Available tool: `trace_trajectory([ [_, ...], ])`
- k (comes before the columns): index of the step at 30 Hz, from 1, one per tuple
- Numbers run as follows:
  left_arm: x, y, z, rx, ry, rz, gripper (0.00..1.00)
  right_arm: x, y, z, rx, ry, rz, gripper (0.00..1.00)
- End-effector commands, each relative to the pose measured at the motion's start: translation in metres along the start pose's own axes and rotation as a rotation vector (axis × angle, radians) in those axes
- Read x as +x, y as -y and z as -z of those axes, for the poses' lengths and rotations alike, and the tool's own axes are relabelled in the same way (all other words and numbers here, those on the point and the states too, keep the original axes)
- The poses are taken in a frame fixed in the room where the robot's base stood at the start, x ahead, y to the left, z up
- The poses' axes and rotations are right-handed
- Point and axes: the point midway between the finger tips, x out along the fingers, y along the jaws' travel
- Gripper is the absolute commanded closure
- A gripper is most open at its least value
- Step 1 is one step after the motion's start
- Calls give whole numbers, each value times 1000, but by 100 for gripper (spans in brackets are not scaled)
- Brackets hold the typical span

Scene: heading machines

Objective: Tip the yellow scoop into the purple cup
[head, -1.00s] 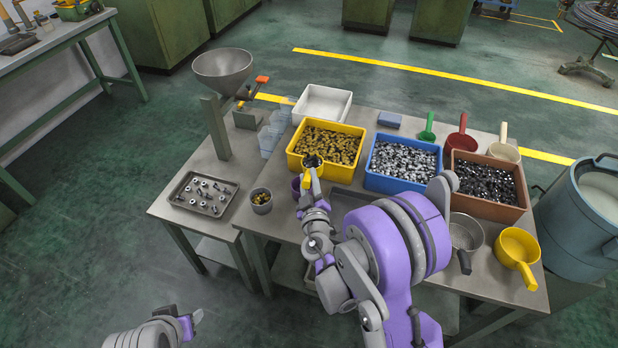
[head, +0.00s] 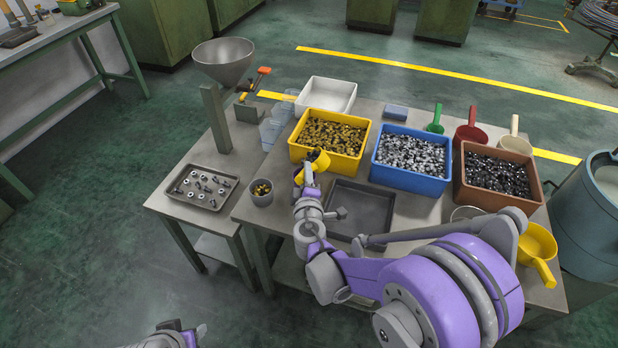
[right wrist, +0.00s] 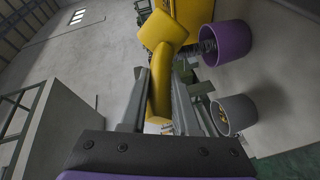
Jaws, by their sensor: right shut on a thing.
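My right gripper (head: 307,188) is shut on the handle of a yellow scoop (head: 319,161), at the front edge of the yellow bin. In the right wrist view the handle runs between the fingers (right wrist: 160,88), and the scoop's bowl (right wrist: 162,32) is tilted, its inside hidden. The purple cup (right wrist: 230,42) shows there to the right of the bowl, apart from it in the picture. Small dark parts (right wrist: 208,46) show at its mouth. In the head view my gripper and scoop hide the cup. My left gripper (head: 196,334) is at the bottom edge, jaws unclear.
A grey cup (head: 261,192) with brass parts stands left of the scoop. Behind are yellow (head: 330,151), blue (head: 410,176) and brown (head: 497,199) bins of parts. An empty dark tray (head: 362,196) lies on the right. A second yellow scoop (head: 538,243) rests at the table's right.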

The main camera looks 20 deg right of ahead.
Motion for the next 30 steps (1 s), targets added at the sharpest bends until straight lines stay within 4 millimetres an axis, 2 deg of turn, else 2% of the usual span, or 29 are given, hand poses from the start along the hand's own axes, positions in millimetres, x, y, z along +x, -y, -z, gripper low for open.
trace_trajectory([
  [12,25,0,-17,0,10,0,50,7,25,14,-522,111,75,100],
  [18,35,0,-23,0,14,0,50,10,35,17,-714,152,101,100],
  [30,36,0,-24,0,14,0,50,10,36,18,-782,168,109,100],
])
